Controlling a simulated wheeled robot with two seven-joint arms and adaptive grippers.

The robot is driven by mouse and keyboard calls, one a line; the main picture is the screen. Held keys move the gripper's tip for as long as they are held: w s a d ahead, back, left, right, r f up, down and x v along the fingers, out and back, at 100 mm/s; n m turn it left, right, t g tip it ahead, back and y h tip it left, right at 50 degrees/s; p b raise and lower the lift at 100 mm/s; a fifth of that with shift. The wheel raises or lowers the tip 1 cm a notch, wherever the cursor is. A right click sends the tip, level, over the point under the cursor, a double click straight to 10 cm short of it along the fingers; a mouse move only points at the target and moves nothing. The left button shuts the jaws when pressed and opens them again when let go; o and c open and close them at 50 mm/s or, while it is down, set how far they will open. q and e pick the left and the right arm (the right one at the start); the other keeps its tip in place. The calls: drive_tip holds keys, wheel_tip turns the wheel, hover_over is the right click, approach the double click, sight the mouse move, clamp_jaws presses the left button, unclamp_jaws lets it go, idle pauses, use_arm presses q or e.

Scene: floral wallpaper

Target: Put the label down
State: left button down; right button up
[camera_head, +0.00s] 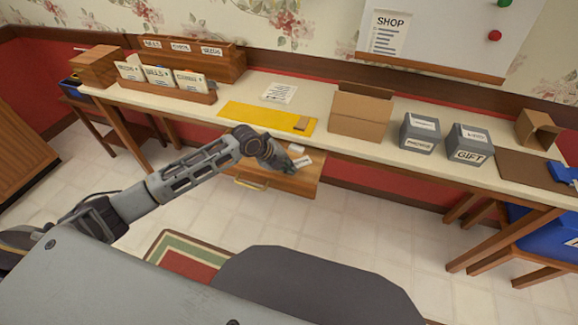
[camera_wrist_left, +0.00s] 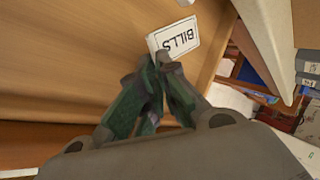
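A small white label (camera_wrist_left: 175,38) printed "BILLS" is at the fingertips of my left gripper (camera_wrist_left: 162,62) in the left wrist view. The fingers come together at its near edge and look shut on it. In the head view my left gripper (camera_head: 285,163) is over an open wooden drawer (camera_head: 302,183) under the table, and the label (camera_head: 302,162) shows just right of the fingers. The drawer's wooden inside also fills much of the left wrist view (camera_wrist_left: 80,60). My right gripper is not in view.
On the table (camera_head: 345,148) are a yellow mat (camera_head: 260,117), an open cardboard box (camera_head: 361,112), grey boxes (camera_head: 420,133) and a card holder (camera_head: 170,90). A small white piece (camera_head: 296,148) lies near the table's front edge. A brown mat (camera_head: 530,168) is at right.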

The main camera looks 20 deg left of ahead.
use_arm(q)
drive_tip(key=c, duration=1.9)
unclamp_jaws()
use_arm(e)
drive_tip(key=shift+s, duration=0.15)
use_arm(q)
drive_tip(key=shift+r, duration=0.1)
drive_tip(key=shift+p+v, duration=0.6)
drive_tip(key=shift+v, duration=4.75)
drive_tip(key=shift+s+a+r, duration=0.2)
drive_tip(key=shift+a+r, duration=0.15)
drive_tip(key=shift+r, duration=0.15)
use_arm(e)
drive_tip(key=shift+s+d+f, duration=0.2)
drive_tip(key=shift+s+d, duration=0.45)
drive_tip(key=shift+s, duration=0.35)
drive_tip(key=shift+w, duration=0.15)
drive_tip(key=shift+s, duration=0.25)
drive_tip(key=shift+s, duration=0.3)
